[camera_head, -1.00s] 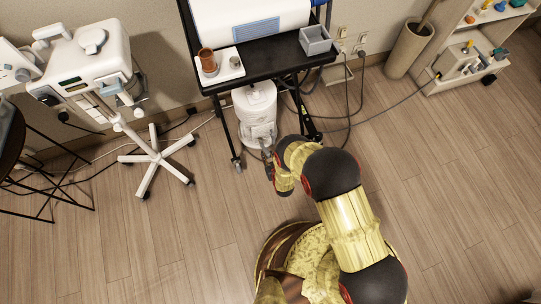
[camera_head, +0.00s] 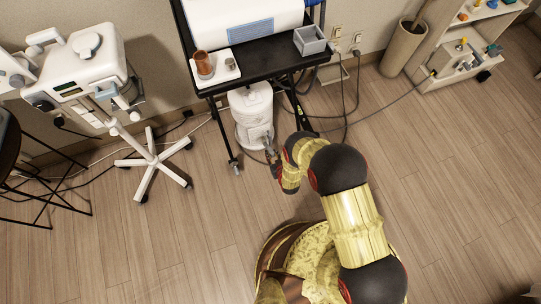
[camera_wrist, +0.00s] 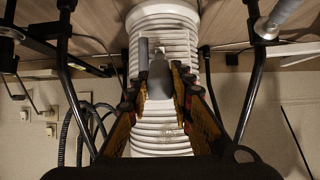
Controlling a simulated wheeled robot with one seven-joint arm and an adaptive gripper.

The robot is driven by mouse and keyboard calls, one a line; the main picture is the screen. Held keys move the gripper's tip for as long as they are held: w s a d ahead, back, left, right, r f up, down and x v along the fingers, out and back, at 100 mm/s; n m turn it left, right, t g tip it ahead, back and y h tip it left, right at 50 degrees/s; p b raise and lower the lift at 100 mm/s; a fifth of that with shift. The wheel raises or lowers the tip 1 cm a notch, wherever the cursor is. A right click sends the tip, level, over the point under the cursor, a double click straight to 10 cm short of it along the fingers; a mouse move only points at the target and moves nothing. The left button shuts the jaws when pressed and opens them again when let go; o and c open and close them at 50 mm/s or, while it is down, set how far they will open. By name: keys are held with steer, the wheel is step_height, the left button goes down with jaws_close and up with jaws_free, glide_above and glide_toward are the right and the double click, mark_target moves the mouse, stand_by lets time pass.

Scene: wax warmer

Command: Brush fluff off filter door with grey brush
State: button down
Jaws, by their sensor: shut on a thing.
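A white floor-standing machine (camera_head: 250,112) with a ribbed body stands under the black trolley. It fills the middle of the wrist view (camera_wrist: 165,30). My gripper (camera_wrist: 160,85) points at its ribbed front and is shut on a grey object, apparently the grey brush (camera_wrist: 160,76). In the head view my gripper (camera_head: 273,160) is at the machine's lower front, mostly hidden by my arm. A faint dark speckled patch, possibly fluff (camera_wrist: 172,131), shows on the ribs. I cannot tell whether the brush touches the machine, nor make out the filter door's edges.
The black trolley (camera_head: 262,72) carries a white tray (camera_head: 228,72), a brown cup (camera_head: 204,64) and a grey bin (camera_head: 312,40). Its legs flank the machine. A white device on a wheeled stand (camera_head: 150,158) is left. Cables (camera_head: 345,105) run right. The front floor is clear.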

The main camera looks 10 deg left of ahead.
steer(key=shift+a, duration=0.15)
steer(key=s+a, duration=0.1)
steer(key=a, duration=0.2)
steer(key=shift+s+r, duration=0.1)
steer(key=shift+s, duration=0.25)
stand_by(0.4)
steer(key=shift+w+d, duration=0.5)
steer(key=shift+d, duration=0.3)
steer(key=shift+w+d, duration=0.5)
steer(key=shift+d, duration=0.25)
steer(key=shift+s, duration=0.1)
steer(key=shift+s+a, duration=0.5)
steer(key=shift+a, duration=0.25)
steer(key=shift+s+a, duration=0.5)
steer(key=shift+a, duration=0.25)
steer(key=shift+s+d, duration=0.1)
